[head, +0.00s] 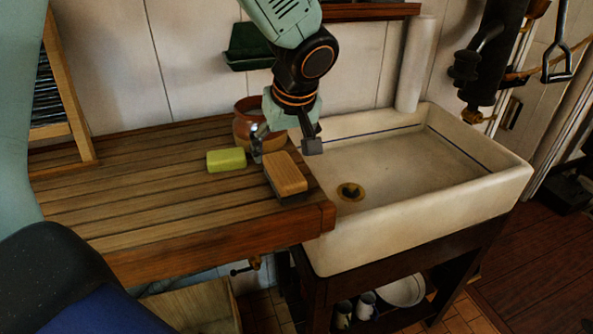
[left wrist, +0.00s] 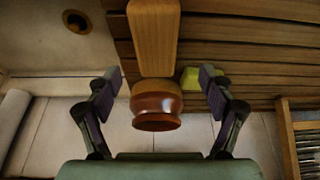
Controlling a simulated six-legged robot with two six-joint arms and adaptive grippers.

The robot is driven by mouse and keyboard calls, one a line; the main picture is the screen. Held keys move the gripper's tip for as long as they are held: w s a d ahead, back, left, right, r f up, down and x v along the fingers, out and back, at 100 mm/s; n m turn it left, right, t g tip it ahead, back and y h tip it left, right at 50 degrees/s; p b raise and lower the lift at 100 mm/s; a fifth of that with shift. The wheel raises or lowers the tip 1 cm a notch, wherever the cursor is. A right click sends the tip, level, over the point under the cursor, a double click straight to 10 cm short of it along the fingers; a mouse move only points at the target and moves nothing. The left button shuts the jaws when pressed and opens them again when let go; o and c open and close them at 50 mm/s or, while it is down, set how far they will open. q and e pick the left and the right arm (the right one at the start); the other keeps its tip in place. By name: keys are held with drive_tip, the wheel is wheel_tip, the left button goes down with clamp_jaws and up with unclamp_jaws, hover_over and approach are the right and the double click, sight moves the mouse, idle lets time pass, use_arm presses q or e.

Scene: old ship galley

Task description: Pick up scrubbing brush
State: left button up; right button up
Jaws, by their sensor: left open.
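The scrubbing brush (head: 286,175), a wooden block with dark bristles below, lies on the slatted wooden drainboard (head: 150,205) near its right end, beside the sink. My left gripper (head: 285,147) is open above the brush's far end, with its fingers pointing down. In the left wrist view the brush (left wrist: 154,35) runs from the top edge down toward the space between the open fingers of the left gripper (left wrist: 160,77). Nothing is held. I cannot tell the exact height of the fingertips above the brush. My right gripper is not in view.
A yellow-green sponge (head: 226,160) lies left of the brush. A brown pot (head: 243,122) stands behind it, close to the left gripper. The white sink (head: 430,205) with a brass drain (head: 350,192) is to the right. A wooden rack (head: 65,90) stands at the left.

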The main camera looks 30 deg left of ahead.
sight(284, 168)
use_arm(q)
drive_tip(key=shift+w, duration=0.1)
drive_tip(key=shift+a+f, duration=0.2)
drive_tip(key=shift+f, duration=1.2)
drive_tip(key=x, duration=0.5)
drive_tip(key=shift+w+d, duration=0.2)
drive_tip(key=shift+d, duration=0.1)
drive_tip(key=shift+s, duration=0.1)
drive_tip(key=shift+r, duration=0.1)
drive_tip(key=shift+c, duration=0.3)
